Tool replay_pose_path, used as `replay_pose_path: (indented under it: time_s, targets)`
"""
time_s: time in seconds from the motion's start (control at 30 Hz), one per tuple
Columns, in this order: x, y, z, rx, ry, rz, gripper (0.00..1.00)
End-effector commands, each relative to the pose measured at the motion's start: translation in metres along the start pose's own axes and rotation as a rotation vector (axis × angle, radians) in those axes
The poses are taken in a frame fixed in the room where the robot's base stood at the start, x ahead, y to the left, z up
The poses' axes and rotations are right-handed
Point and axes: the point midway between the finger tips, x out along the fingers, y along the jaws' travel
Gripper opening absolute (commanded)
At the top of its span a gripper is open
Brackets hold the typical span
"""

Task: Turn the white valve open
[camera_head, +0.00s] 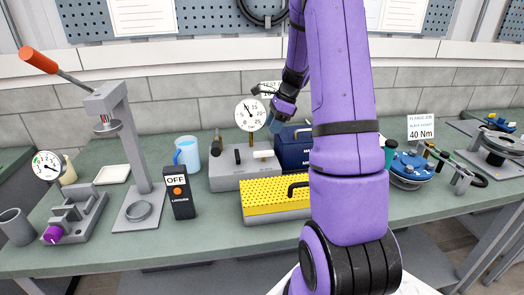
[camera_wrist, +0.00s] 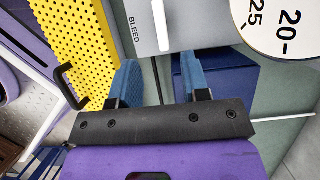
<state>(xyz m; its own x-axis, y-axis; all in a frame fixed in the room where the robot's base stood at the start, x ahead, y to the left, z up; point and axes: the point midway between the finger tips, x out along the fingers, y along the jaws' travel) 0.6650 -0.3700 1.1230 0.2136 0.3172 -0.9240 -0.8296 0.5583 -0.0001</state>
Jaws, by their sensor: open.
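The white valve handle (camera_wrist: 160,22) shows in the wrist view as a narrow white bar on a grey block (camera_wrist: 190,20) marked BLEED. The handle lies beyond the fingertips, roughly in line with the gap. In the head view my gripper (camera_head: 279,116) hangs just right of the gauge, above the block.
A yellow perforated cover (camera_head: 270,196) with a black handle lies in front of the block. A dark blue box (camera_head: 294,147) stands close on the right, partly behind my arm. The gauge (camera_wrist: 282,20) is near my right finger. A blue mug (camera_head: 187,153) stands left.

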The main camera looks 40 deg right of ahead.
Motion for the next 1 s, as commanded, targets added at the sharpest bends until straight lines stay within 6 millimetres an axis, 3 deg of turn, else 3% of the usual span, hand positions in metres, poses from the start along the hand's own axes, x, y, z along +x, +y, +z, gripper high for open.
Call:
replay_pose_path:
  time_s: [0.17, 0.6, 0.8, 1.0]
  targets:
    - [0.016, 0.000, 0.000, 0.004, -0.002, 0.003, 0.43]
    - [0.088, 0.001, 0.000, 0.001, -0.001, 0.003, 0.43]
    - [0.104, 0.000, 0.000, 0.002, -0.001, 0.001, 0.43]
    - [0.107, 0.000, 0.000, 0.001, 0.000, 0.000, 0.43]
